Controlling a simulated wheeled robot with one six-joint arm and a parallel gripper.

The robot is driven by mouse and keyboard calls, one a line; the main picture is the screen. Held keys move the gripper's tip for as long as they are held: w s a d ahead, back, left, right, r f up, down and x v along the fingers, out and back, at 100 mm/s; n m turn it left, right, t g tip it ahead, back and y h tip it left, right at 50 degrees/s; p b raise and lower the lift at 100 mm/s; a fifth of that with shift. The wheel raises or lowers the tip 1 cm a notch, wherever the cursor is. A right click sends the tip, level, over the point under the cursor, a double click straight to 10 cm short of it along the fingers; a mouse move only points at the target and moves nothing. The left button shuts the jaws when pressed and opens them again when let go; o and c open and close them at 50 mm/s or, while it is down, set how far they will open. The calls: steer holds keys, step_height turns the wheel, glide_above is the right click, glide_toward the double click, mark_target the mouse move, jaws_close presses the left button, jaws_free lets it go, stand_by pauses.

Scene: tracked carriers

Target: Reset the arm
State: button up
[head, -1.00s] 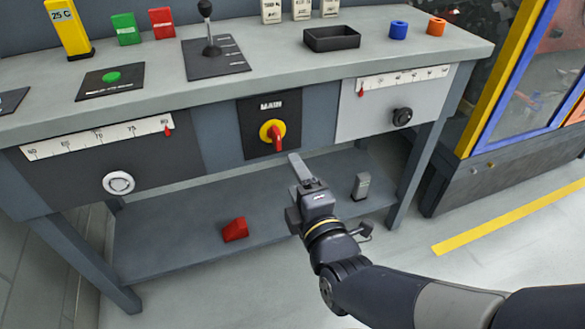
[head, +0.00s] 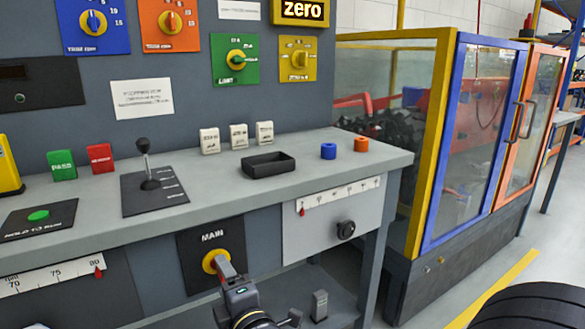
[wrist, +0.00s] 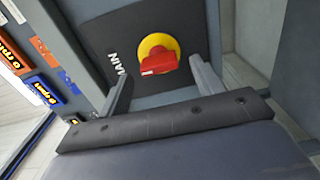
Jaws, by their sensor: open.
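My gripper (head: 228,265) is open in front of the MAIN switch (head: 213,262) on the front of the bench. In the wrist view, the two fingers of my gripper (wrist: 163,80) stand apart, one on each side of the red handle (wrist: 158,65) on its yellow disc. Nothing is held. I cannot tell how far the fingertips are from the switch plate (wrist: 185,25).
A slider panel with a knob (head: 346,229) is right of the switch. A glazed cabinet (head: 470,150) stands farther right.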

steer(key=shift+x, duration=0.85)
steer(key=p+v, duration=0.3)
steer(key=v, duration=0.7)
steer(key=w+a+m+p, duration=0.1)
steer(key=w+a+m, duration=0.1)
steer(key=m, duration=0.7)
steer(key=w+a+m, duration=0.2)
steer(key=w+m, duration=0.3)
steer(key=m, duration=0.4)
steer(key=shift+w+a+p, duration=0.15)
steer(key=shift+w+p, duration=0.05)
steer(key=shift+p, duration=0.15)
stand_by(0.4)
